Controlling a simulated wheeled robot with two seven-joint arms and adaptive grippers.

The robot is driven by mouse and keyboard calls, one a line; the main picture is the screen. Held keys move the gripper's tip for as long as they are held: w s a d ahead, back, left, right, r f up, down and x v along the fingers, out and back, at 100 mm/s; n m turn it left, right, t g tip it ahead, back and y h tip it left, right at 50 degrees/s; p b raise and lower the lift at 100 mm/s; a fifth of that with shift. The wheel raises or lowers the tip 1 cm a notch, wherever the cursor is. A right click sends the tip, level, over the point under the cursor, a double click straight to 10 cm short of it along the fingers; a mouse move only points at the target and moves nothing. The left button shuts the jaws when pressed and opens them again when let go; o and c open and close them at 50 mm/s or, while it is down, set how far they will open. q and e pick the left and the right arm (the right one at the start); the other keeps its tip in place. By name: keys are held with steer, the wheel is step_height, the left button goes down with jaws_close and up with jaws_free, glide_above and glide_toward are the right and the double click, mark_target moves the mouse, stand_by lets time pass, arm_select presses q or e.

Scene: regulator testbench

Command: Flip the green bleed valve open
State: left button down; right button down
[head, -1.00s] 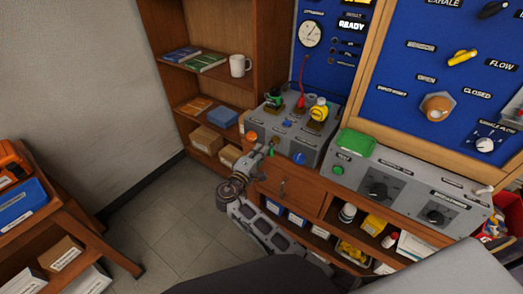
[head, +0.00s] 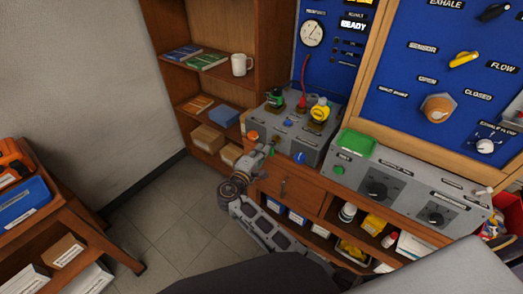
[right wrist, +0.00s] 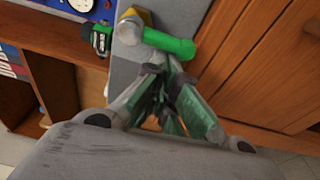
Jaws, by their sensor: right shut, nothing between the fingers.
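The green bleed valve shows in the right wrist view as a brass body (right wrist: 132,27) with a green lever handle (right wrist: 172,42) reaching to the right. In the head view the brass body (head: 275,141) is small, on the front of the grey regulator box (head: 315,146), and its handle is mostly hidden by my gripper. My right gripper (head: 268,149) is at the box's front left, close to the valve. In the right wrist view its fingers (right wrist: 166,76) are shut and empty, with their tips just below the handle. I cannot tell whether they touch it. My left gripper is not in view.
A yellow-and-black regulator (head: 320,110) and a green-topped fitting (head: 275,98) stand on the box. A blue knob (head: 299,158) is to the right of the valve. A wooden drawer front (head: 290,188) lies below. Open floor (head: 175,215) is at left.

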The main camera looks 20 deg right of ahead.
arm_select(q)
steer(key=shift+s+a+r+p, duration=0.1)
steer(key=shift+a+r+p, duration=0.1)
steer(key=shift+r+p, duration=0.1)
arm_select(e)
steer(key=shift+s, duration=0.1)
